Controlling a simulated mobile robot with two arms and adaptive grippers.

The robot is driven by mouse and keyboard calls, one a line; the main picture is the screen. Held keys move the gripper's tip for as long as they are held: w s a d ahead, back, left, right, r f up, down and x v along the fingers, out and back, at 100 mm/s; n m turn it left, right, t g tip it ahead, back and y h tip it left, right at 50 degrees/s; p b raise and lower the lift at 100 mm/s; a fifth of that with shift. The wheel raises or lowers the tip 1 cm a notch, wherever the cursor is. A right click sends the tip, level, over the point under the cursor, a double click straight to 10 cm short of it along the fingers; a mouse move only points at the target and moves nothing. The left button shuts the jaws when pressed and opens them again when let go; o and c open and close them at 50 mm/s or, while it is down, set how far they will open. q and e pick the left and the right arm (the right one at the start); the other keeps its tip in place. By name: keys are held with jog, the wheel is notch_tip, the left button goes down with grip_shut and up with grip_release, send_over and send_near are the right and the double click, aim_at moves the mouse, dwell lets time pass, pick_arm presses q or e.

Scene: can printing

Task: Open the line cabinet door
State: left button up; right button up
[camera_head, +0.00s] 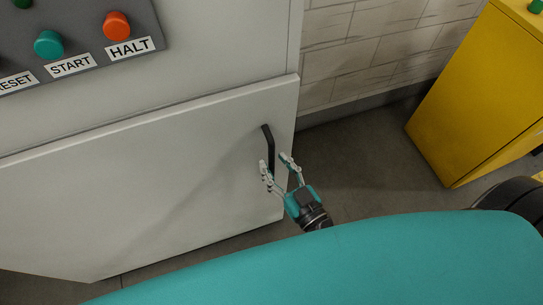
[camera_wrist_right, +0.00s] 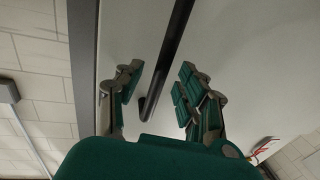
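The line cabinet door (camera_head: 150,185) is a pale grey panel, and it sits flush in the cabinet front, shut. Its black bar handle (camera_head: 268,145) stands upright near the door's right edge. My right gripper (camera_head: 276,160) is open at the handle, with one finger on each side of its lower part. In the right wrist view the handle (camera_wrist_right: 168,55) runs between the two open fingers (camera_wrist_right: 157,90), with a gap visible on both sides. I cannot tell how deep the handle sits between them. My left gripper is not in view.
Above the door is a control panel with a green START button (camera_head: 48,44) and a red HALT button (camera_head: 117,26). A yellow cabinet (camera_head: 470,95) stands at the right. Bare floor (camera_head: 365,165) lies between it and the door, before a brick wall (camera_head: 365,45).

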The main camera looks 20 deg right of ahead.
jog(key=shift+x, duration=1.15)
grip_shut()
